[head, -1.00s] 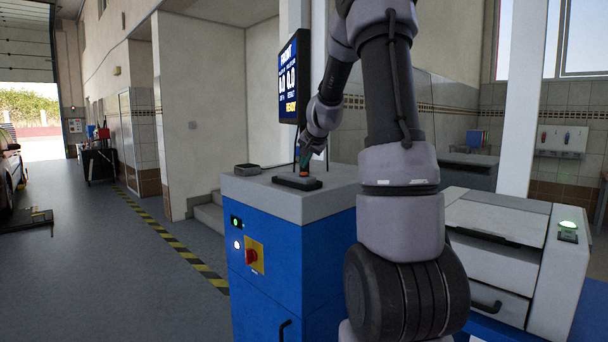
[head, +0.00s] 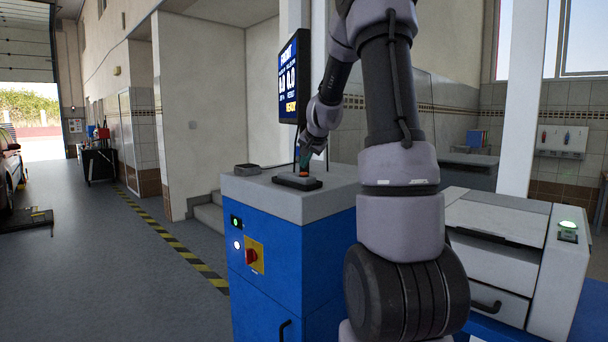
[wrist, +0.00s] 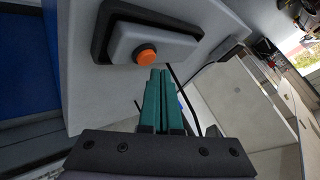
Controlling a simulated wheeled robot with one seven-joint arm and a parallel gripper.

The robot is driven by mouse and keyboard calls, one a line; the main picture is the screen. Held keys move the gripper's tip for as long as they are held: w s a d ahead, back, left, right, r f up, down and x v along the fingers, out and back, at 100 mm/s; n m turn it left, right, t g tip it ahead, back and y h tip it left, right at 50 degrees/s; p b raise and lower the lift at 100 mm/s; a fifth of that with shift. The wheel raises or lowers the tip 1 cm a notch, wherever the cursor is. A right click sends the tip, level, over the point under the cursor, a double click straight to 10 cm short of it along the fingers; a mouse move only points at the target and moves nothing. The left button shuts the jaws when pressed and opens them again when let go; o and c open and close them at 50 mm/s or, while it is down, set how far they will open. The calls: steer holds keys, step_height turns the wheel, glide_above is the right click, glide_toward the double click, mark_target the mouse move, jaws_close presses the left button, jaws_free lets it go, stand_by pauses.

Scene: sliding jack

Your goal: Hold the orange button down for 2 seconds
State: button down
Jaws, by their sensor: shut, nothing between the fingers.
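The orange button (wrist: 145,57) sits on a grey and black box on the cabinet top. In the head view the orange button (head: 304,174) shows just below my fingertips. My gripper (wrist: 160,72) has green fingers, shut together and empty. In the wrist view its tips appear close beside the button's lower edge. In the head view my gripper (head: 305,161) points down over the box. I cannot tell whether the tips touch the button.
The blue cabinet (head: 275,255) with a grey top carries the button box (head: 285,182) and a small grey tray (head: 247,169). A screen (head: 290,80) stands behind them. A red knob (head: 251,256) is on the cabinet's front. A white machine (head: 500,235) stands at the right.

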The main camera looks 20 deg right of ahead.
steer(key=shift+f, duration=0.1)
steer(key=shift+f, duration=0.35)
steer(key=shift+f, duration=0.55)
stand_by(1.4)
stand_by(3.0)
steer(key=shift+r, duration=3.5)
